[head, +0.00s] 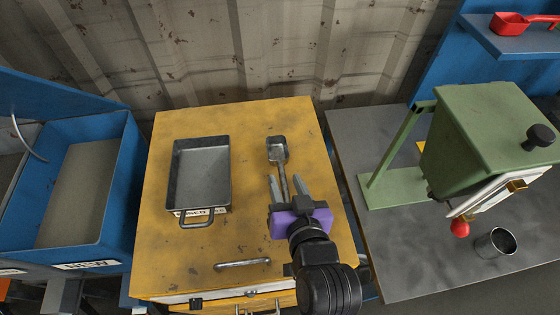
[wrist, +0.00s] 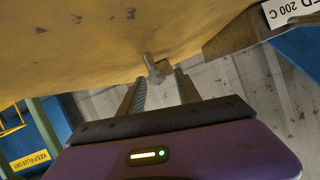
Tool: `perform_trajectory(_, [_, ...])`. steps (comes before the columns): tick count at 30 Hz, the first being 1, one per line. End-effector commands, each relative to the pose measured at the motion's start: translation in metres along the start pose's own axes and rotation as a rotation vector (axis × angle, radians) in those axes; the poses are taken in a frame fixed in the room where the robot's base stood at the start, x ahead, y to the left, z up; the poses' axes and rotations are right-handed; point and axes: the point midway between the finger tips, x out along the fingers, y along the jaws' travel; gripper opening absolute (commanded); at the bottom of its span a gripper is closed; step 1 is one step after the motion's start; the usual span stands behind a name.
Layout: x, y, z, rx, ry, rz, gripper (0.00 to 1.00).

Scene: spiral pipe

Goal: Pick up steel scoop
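The steel scoop (head: 278,150) lies on the yellow bench top, its square bowl toward the back wall and its thin handle running toward me. My gripper (head: 286,181), with a purple body, is over the bench at the handle end. Its two grey fingers are spread, and the handle shows between them in the head view. In the wrist view a short grey piece, apparently the scoop's handle (wrist: 154,69), appears just beyond and between the open fingertips (wrist: 157,78). I cannot tell whether either finger touches it.
A grey metal tray (head: 224,172) with a front handle sits left of the scoop on the yellow bench (head: 250,225). A blue bin (head: 122,190) stands further left. At right, a grey table (head: 400,245) holds a green machine (head: 490,140) and a steel cup (head: 495,243). A red scoop (head: 510,23) is on a blue shelf.

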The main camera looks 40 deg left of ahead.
Motion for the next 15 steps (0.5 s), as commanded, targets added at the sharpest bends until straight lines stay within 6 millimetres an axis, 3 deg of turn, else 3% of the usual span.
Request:
perform_trajectory(6, [0.027, -0.002, -0.004, -0.001, 0.0, 0.0, 0.4])
perform_trajectory(15, [0.032, -0.002, -0.003, 0.0, 0.002, 0.001, 0.4])
